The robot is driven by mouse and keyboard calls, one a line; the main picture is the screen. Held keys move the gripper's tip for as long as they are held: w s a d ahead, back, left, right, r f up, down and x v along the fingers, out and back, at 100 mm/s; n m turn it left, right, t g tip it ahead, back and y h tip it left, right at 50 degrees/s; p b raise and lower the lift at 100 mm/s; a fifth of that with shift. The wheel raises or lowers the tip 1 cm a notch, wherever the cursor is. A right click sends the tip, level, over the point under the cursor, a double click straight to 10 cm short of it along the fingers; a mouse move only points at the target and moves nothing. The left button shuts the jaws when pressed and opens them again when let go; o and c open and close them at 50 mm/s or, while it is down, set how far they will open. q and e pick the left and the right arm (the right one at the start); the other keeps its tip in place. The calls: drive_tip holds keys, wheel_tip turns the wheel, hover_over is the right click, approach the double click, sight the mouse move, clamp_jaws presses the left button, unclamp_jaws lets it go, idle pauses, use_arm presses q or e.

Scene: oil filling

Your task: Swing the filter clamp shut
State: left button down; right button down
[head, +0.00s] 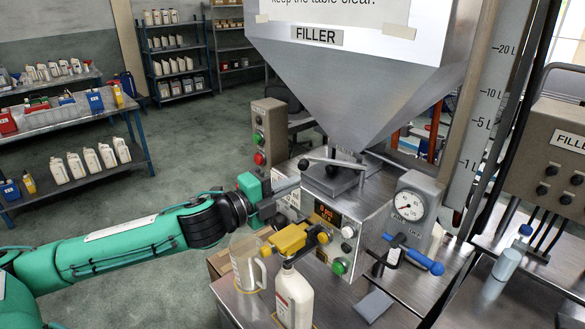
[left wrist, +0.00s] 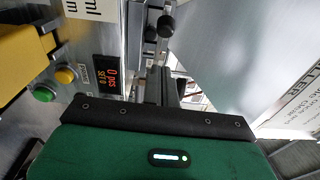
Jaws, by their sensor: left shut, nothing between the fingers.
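The filter clamp (head: 336,162) sits under the hopper's narrow lower end, on top of the steel filler body. It is a grey metal bar with a dark round knob at its left end. The knob also shows near the top middle of the left wrist view (left wrist: 166,25). My left gripper (head: 288,186) is shut and empty, left of the clamp and slightly lower, beside the filler body. Its fingers (left wrist: 160,88) point toward the clamp area in the left wrist view. Contact with the clamp cannot be told. My right gripper is not in view.
The big hopper (head: 350,85) overhangs the clamp closely. A clear jug (head: 247,268) and a white bottle (head: 294,297) stand below. A control post (head: 269,132) rises behind my gripper.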

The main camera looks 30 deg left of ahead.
sight(306, 168)
use_arm(q)
drive_tip(key=w+p, duration=0.1)
drive_tip(key=w, duration=0.1)
drive_tip(key=w+a+p, duration=0.1)
drive_tip(key=w, duration=0.1)
drive_tip(key=shift+w, duration=0.1)
drive_tip(key=shift+a, duration=0.15)
